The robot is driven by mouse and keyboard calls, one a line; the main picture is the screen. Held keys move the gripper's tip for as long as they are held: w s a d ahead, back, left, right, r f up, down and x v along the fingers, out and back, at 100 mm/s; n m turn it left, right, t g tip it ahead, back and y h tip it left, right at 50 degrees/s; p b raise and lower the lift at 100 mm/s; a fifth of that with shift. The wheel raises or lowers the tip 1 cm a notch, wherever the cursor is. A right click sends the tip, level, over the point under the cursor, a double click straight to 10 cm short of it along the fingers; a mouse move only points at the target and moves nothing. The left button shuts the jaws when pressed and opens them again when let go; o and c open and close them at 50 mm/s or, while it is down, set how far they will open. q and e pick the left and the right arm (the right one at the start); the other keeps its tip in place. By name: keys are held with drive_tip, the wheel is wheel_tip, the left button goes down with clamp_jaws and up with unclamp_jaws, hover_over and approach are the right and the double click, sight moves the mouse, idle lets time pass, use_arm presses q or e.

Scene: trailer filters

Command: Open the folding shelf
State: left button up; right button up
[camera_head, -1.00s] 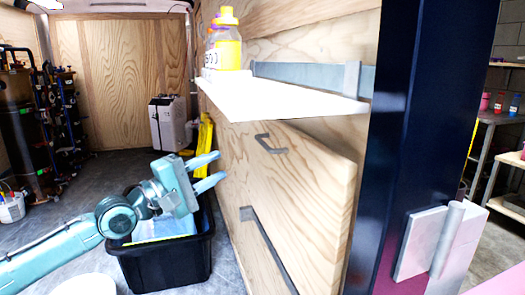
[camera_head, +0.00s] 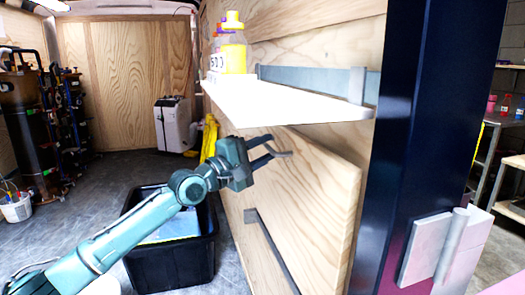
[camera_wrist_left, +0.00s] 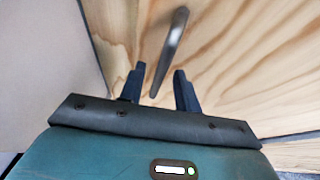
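The folding shelf (camera_head: 300,185) is a light wood panel hanging folded down against the trailer wall, below a white fixed shelf. A grey metal handle (camera_head: 279,154) sits near its top; in the left wrist view the handle (camera_wrist_left: 174,45) stands out from the wood grain. My left gripper (camera_head: 270,148) is open at the handle. In the left wrist view its two dark fingers (camera_wrist_left: 160,88) are apart, with the handle's near end between them; contact cannot be told. My right gripper is not in view.
A white shelf (camera_head: 290,104) with bottles (camera_head: 232,45) juts out just above the left gripper. A black bin (camera_head: 172,262) stands on the floor below the arm. A dark blue post (camera_head: 420,130) stands at right. A grey bar (camera_head: 270,248) is lower on the panel.

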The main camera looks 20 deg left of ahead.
use_arm(q)
drive_tip(key=shift+c, duration=0.5)
clamp_jaws()
